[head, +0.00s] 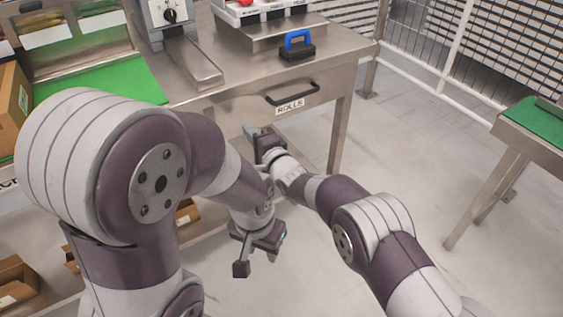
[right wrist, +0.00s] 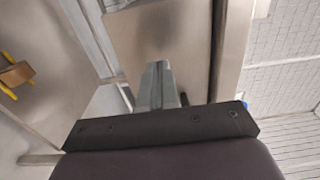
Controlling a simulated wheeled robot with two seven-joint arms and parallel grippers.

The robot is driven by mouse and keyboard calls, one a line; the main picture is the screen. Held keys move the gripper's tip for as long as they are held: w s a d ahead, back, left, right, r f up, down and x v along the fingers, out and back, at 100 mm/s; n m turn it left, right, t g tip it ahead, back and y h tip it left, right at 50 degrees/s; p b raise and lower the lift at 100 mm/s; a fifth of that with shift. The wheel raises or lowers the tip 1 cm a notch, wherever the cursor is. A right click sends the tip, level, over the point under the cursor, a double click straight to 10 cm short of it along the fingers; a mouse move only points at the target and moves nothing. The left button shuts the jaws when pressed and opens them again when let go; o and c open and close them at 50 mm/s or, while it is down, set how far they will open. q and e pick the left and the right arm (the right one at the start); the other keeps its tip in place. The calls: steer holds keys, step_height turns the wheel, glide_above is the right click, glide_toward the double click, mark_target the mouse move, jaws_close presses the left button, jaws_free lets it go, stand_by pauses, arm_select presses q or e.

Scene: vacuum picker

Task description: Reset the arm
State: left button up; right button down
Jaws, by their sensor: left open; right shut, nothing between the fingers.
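My left arm comes in from the left in the head view, and its gripper (head: 257,262) hangs low over the floor with its fingers apart and empty. My right arm reaches in from the lower right. Its gripper (head: 252,131) is in front of the steel table, just left of the drawer labelled ROLLS (head: 290,106). In the right wrist view the right gripper's fingers (right wrist: 158,75) are together with nothing between them, in front of a metal surface.
The steel table (head: 235,85) carries a blue-handled tool (head: 297,46) and a machine with a dial (head: 172,18). A green mat (head: 120,85) lies at left above open cardboard boxes (head: 15,278). Another green-topped table (head: 541,120) stands at right. Floor between is clear.

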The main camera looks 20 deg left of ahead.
steer(key=p+v, duration=0.2)
steer(key=v, duration=0.7)
steer(key=s+d+f+n+g+h, duration=0.4)
steer(key=d+f+n+h, duration=0.45)
steer(key=d+f, duration=0.4)
steer(key=s+d+r+g+h, duration=0.2)
steer(key=s+d, duration=0.3)
steer(key=d, duration=0.4)
steer(key=s+d+r+n+g+h, duration=0.1)
steer(key=s+d+r+g+h, duration=0.1)
steer(key=s+d, duration=0.45)
steer(key=s+d+r+g+h, duration=0.2)
steer(key=s+d, duration=0.2)
steer(key=d, duration=0.6)
steer(key=d+r+m+p, duration=0.2)
steer(key=d+r, duration=0.3)
step_height(320, 180, up, 24)
steer(key=p, duration=2.3)
steer(key=shift+f+t+p, duration=0.25)
steer(key=shift+t+p, duration=0.15)
